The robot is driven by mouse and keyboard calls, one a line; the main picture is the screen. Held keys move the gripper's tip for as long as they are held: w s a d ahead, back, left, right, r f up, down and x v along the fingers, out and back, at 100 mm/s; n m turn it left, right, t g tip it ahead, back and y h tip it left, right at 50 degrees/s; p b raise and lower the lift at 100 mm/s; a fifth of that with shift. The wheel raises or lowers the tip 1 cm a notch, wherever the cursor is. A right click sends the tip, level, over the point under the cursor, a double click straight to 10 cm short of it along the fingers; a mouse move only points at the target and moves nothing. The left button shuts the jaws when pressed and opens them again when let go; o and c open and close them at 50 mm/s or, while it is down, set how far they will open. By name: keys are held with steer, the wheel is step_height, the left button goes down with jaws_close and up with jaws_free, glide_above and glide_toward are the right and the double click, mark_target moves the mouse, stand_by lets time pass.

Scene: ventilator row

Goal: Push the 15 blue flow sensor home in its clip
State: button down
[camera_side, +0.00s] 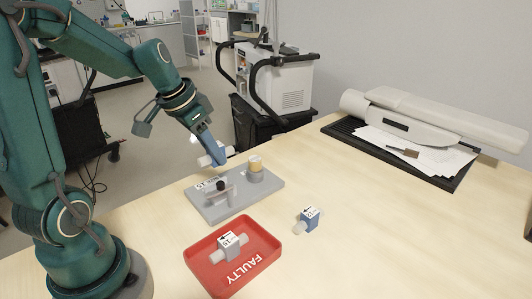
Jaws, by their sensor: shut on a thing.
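My gripper (208,140) is shut on a blue flow sensor (216,154) with pale tube ends. It holds the sensor in the air above the back left part of a grey base plate (241,200). The plate carries a clip (218,194) with a dark knob and a label that seems to read 15. The held sensor appears apart from the clip. Its number cannot be read. Another blue sensor (309,218) with a white label lies on the table to the right of the plate; its number is too small to tell.
A red tray marked FAULTY (257,262) stands in front of the plate and holds a grey sensor (231,246) labelled 15. A yellow-topped round post (255,168) rises from the plate's back right. A black tray with papers (400,150) lies farther back. The table's right side is clear.

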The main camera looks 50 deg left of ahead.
mark_target(210, 161)
steer(key=shift+f, duration=2.35)
steer(key=shift+s+f, duration=0.1)
steer(key=shift+f, duration=0.5)
steer(key=c, duration=0.5)
jaws_free()
steer(key=shift+r, duration=3.55)
